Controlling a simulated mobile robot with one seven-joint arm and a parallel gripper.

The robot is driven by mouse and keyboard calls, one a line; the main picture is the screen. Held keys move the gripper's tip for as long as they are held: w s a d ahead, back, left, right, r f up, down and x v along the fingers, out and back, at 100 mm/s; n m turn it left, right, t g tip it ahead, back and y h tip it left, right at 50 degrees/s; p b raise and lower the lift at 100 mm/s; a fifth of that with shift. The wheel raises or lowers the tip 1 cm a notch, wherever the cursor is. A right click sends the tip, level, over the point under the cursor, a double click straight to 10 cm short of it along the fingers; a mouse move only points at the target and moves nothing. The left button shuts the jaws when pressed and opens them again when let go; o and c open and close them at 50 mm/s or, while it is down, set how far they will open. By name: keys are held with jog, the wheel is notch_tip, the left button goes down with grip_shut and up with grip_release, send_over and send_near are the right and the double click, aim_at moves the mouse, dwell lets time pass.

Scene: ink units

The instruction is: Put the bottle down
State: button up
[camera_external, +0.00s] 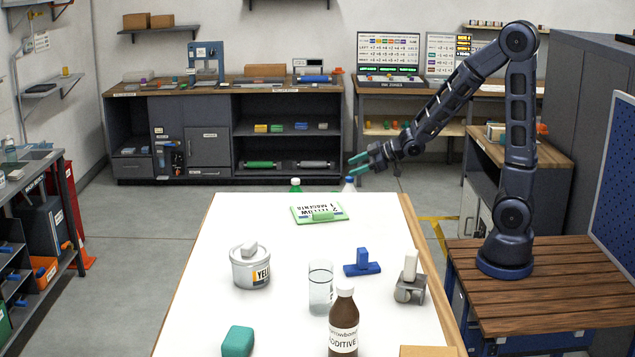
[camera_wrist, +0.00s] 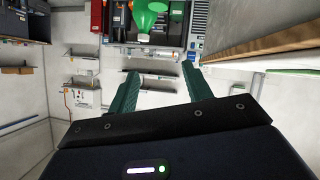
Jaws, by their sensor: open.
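A brown bottle (camera_external: 343,322) with a white label and white cap stands upright at the near end of the white table. A green-capped bottle top (camera_external: 295,185) and a pale bottle-like top (camera_external: 349,185) show just past the table's far edge; their lower parts are hidden. My gripper (camera_external: 356,164) is in the air near that far edge, above and close to the pale top, far from the brown bottle. In the wrist view my gripper (camera_wrist: 160,71) has its green fingers apart with nothing between them. A green bottle-shaped thing (camera_wrist: 150,18) is at the top, beyond the fingertips.
The white table (camera_external: 240,225) holds a green-edged card (camera_external: 335,208), a grey tin (camera_external: 251,272), a clear glass (camera_external: 320,280), a blue block piece (camera_external: 362,265), a grey metal stand (camera_external: 410,291) and a teal block (camera_external: 238,342). Its left far part is clear.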

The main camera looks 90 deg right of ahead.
jog(key=s+a+r+m+g+y, duration=0.1)
jog(key=s+a+r+g, duration=0.3)
jog(key=s+a, duration=0.7)
jog(key=s+a+r+g+y, duration=0.1)
jog(key=s+a+r+g, duration=0.2)
jog(key=s+a+r, duration=0.3)
jog(key=s+a, duration=0.5)
jog(key=s, duration=0.4)
jog(key=shift+r+m+g, duration=0.25)
jog(key=shift+m+g, duration=0.15)
